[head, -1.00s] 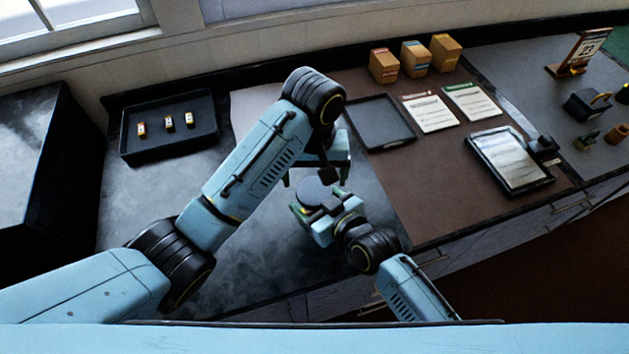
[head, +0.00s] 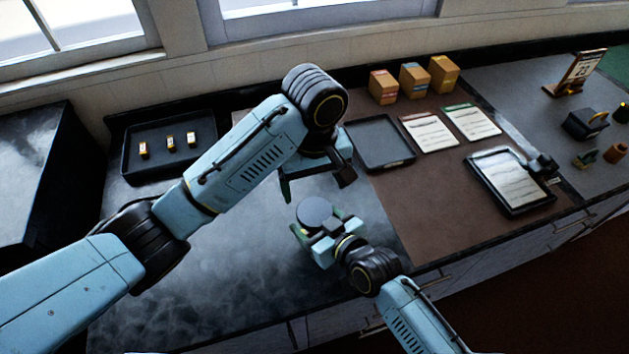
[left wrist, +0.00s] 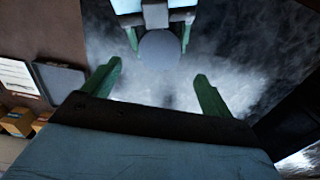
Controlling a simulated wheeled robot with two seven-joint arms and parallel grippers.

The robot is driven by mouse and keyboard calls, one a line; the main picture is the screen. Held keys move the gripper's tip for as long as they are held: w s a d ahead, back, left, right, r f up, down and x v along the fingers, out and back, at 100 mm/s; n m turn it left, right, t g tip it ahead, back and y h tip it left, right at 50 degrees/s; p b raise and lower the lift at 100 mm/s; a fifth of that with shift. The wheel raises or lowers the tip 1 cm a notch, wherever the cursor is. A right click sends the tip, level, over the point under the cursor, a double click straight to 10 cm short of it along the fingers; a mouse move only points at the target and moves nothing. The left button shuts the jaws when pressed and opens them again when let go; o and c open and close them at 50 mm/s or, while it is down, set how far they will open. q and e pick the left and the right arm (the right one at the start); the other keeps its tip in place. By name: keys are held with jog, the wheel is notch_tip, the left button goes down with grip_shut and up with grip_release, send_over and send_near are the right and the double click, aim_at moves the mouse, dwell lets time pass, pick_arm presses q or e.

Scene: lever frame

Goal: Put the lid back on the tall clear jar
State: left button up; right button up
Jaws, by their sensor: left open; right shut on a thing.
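A dark grey round disc (head: 314,211), which looks like the lid, lies at the right gripper and faces up. It also shows in the left wrist view (left wrist: 159,50). The clear jar cannot be made out; its body would be hidden beneath the disc and between the fingers. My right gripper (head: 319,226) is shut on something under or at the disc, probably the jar. It also shows at the top of the left wrist view (left wrist: 159,38). My left gripper (head: 316,183) is open and empty, beyond and above the disc, apart from it. Its green fingers (left wrist: 157,73) are spread wide.
A black tray (head: 127,165) with three small items stands at the back left. An empty dark tray (head: 380,145), papers (head: 430,132), a tablet (head: 512,180) and three boxes (head: 414,81) are at the right. The grey counter (head: 230,260) left of the disc is clear.

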aim_at(314, 211)
dwell(0.3)
pick_arm(q)
notch_tip(314, 211, down, 3)
jog(key=shift+s+r, duration=0.1)
jog(key=shift+r, duration=0.1)
jog(key=shift+d+f, duration=0.25)
jog(key=shift+f, duration=0.45)
jog(key=shift+a+f, duration=0.15)
jog(key=shift+f, duration=0.5)
jog(key=shift+a+f, duration=0.1)
jog(key=shift+f, duration=1.25)
jog(key=shift+c, duration=0.5)
jog(key=c, duration=0.9)
jog(key=m, duration=0.3)
